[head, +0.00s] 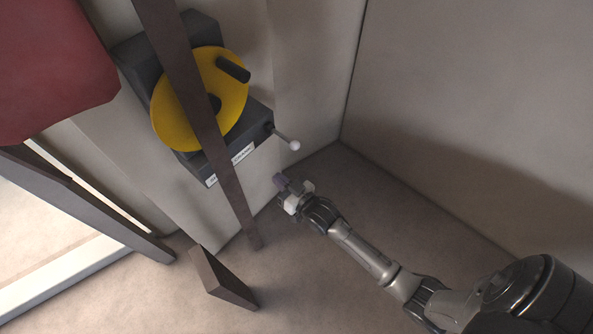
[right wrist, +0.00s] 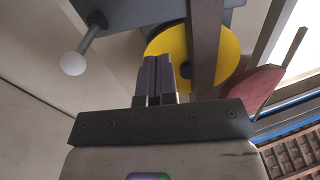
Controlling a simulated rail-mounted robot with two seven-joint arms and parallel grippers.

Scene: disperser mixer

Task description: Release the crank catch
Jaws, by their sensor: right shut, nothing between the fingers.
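The crank is a yellow disc (head: 235,78) with a black handle (head: 233,69), on a dark grey box fixed to the wall. A short lever with a white ball knob (head: 294,145), apparently the catch, sticks out from the box's lower right side. In the right wrist view the white knob (right wrist: 73,63) is at upper left and the yellow disc (right wrist: 217,60) is behind the fingertips. My right gripper (head: 281,182) is shut and empty, below the knob and apart from it; its fingers also show in the right wrist view (right wrist: 156,77). My left gripper is not in view.
A dark brown post (head: 214,142) crosses in front of the yellow disc. A red panel (head: 50,60) is at upper left. A dark beam (head: 222,280) stands near the floor. The floor and wall to the right of the knob are clear.

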